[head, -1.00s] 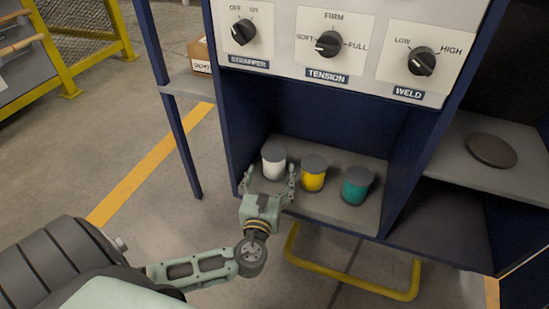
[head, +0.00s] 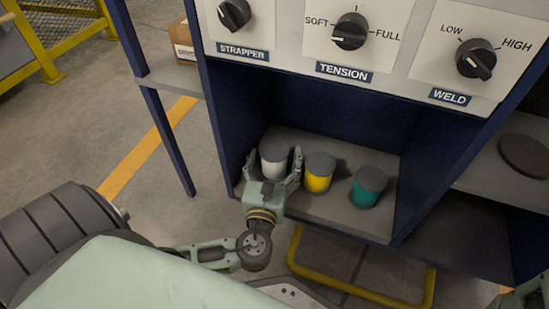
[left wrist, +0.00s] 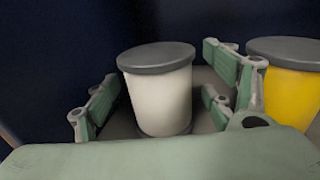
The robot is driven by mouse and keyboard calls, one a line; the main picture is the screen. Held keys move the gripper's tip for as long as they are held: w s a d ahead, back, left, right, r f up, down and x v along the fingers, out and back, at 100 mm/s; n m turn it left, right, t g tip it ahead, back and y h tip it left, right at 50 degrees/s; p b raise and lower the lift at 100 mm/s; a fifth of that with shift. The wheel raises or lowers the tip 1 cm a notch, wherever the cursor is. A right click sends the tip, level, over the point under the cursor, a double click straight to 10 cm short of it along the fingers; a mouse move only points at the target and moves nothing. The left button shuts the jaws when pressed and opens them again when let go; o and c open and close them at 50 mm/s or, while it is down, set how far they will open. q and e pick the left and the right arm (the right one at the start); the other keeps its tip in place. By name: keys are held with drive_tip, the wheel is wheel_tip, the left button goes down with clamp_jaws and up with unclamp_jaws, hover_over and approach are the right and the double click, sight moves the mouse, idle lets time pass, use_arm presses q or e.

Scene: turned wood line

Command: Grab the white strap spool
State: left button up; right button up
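The white strap spool (head: 273,168), with a grey top flange, stands upright at the left end of the cabinet shelf. It also shows in the left wrist view (left wrist: 161,98), between the fingers. My left gripper (head: 274,170) is open, with one finger on each side of the white spool. In the left wrist view a gap shows between the left finger and the spool; the right finger is close beside it, and I cannot tell if it touches. My right gripper is not recognisable in these frames.
A yellow spool (head: 319,178) stands just right of the white one, close to my right finger. A teal spool (head: 367,191) stands further right on the shelf (head: 330,210). The cabinet's dark blue side wall (head: 222,130) is close on the left. A knob panel (head: 350,50) is above.

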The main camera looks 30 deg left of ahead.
use_arm(q)
drive_tip(key=c, duration=1.3)
drive_tip(key=shift+c, duration=0.2)
drive_tip(key=shift+r, duration=0.2)
